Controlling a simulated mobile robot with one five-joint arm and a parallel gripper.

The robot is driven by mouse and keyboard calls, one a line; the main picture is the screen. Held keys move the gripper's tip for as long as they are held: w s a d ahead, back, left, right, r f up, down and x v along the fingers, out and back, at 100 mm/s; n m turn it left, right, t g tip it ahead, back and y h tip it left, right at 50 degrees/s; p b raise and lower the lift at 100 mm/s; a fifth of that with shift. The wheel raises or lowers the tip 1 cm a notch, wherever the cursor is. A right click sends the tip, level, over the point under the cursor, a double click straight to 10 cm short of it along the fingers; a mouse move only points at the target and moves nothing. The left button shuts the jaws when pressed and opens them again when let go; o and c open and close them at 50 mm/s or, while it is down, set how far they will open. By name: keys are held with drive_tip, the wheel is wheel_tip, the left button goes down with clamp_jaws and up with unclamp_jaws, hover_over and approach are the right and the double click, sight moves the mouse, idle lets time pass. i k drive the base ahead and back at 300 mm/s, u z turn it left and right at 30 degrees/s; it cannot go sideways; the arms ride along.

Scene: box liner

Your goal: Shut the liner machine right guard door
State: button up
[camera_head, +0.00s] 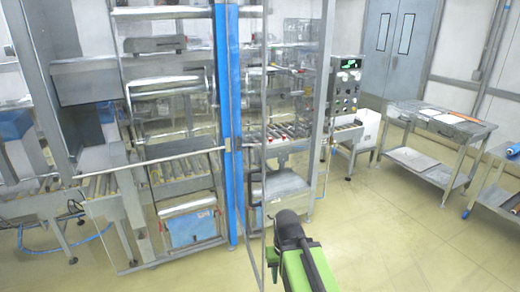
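The liner machine (180,120) stands across the left and middle, with a blue upright post (229,120) near its centre. The right guard door (264,120) is a tall, clear panel in a thin grey frame, just right of that post. It shows narrow, nearly edge-on, and stands open, swung out towards me. My gripper (282,234) is dark, at the end of my green arm at bottom centre. It is close to the right side of the door's lower part; I cannot tell whether it touches. Its fingers are not clear.
A control panel (345,85) with a green display stands right of the machine. A steel table (437,122) stands further right, and another table (500,185) is at the right edge. The yellowish floor (390,230) between my arm and the tables is clear.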

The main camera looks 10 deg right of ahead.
sight(246, 21)
drive_tip(key=z, duration=0.2)
drive_tip(key=k, duration=0.25)
drive_tip(key=u, duration=0.35)
drive_tip(key=i, duration=0.8)
drive_tip(key=u, duration=0.45)
drive_tip(key=k, duration=0.15)
drive_tip(key=u, duration=2.6)
drive_tip(key=i, duration=0.3)
drive_tip(key=u, duration=0.5)
drive_tip(key=k, duration=0.85)
drive_tip(key=u, duration=0.05)
